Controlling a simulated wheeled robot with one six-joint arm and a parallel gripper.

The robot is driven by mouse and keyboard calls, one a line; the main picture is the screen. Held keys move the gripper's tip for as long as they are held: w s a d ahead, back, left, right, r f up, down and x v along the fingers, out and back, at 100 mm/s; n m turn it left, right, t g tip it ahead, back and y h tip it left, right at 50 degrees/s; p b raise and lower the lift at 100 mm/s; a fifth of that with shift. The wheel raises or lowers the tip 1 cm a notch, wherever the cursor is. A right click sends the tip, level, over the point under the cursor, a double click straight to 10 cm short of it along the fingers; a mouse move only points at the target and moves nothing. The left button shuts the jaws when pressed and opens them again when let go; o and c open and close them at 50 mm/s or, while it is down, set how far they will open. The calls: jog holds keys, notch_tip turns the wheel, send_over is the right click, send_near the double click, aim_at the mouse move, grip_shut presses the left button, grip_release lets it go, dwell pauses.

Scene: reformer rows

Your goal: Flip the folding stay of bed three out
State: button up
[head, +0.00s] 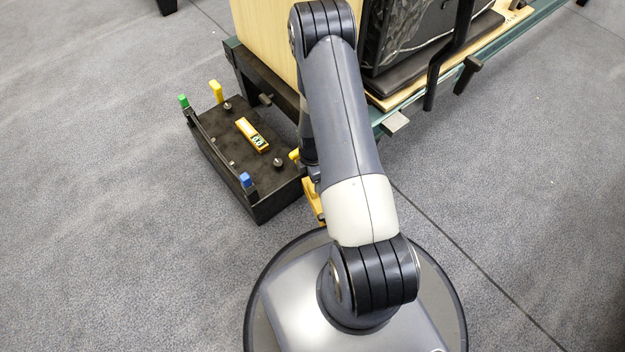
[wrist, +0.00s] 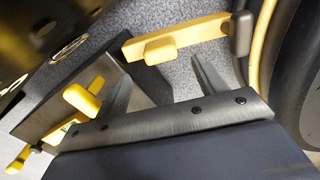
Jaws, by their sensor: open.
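A yellow folding stay (wrist: 185,38) with a raised rounded yellow tab shows in the wrist view. It joins a dark hinge block (wrist: 240,32) at its right end. In the head view a yellow piece (head: 313,197), probably this stay, shows beside the platform, partly behind my arm. My gripper (wrist: 163,75) is open and empty in the wrist view. Its two grey fingers are apart, with the stay just past their tips; I cannot tell whether they touch. The head view does not show the gripper; my arm covers it. The number display on the platform is too small to read surely.
A black platform (head: 215,152) at the bed's end carries green (head: 183,101), yellow (head: 216,91) and blue (head: 245,180) posts and a yellow tag (head: 247,130). Another yellow knob (wrist: 82,100) stands near the left finger. The bed rail (head: 500,52) runs up right. Carpet at left is clear.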

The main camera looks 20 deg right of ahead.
jog(key=shift+r+p, duration=0.3)
jog(key=shift+r, duration=1.15)
jog(key=shift+c, duration=0.6)
